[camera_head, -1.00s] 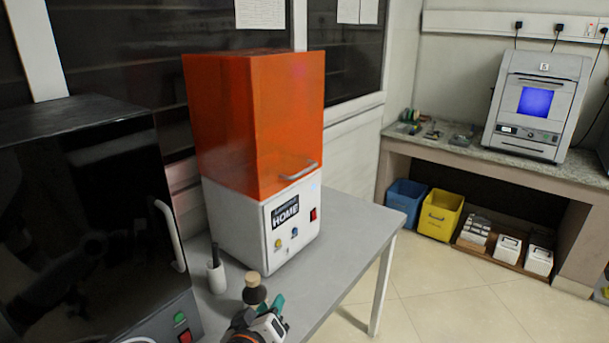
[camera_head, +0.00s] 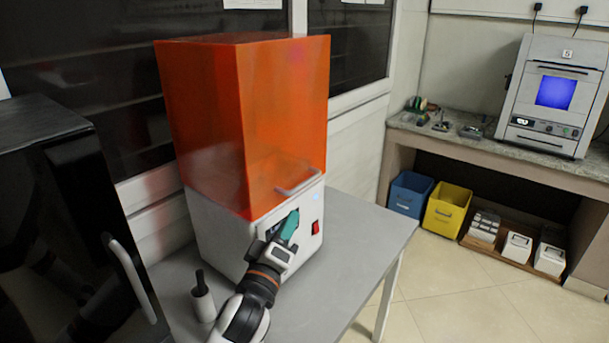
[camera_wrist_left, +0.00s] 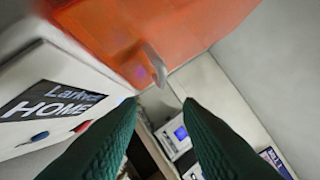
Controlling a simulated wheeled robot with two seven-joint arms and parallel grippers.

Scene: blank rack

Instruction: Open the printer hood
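The printer has a tall orange translucent hood (camera_head: 245,120) sitting down on a white base (camera_head: 225,235). A grey bar handle (camera_head: 299,183) is on the lower front of the hood, and it also shows in the wrist view (camera_wrist_left: 155,64). My left gripper (camera_head: 291,222) is in front of the base, below the handle, and hides most of the label. In the wrist view its two green fingers (camera_wrist_left: 161,103) are apart with nothing between them; the handle appears beyond and above the tips. My right gripper is in neither view.
A black cabinet (camera_head: 60,200) with a handle stands close at the left. A white holder (camera_head: 203,302) is on the grey table (camera_head: 350,245). A side bench (camera_head: 490,150) holds another machine (camera_head: 553,95), with blue (camera_head: 408,195) and yellow (camera_head: 446,208) bins below.

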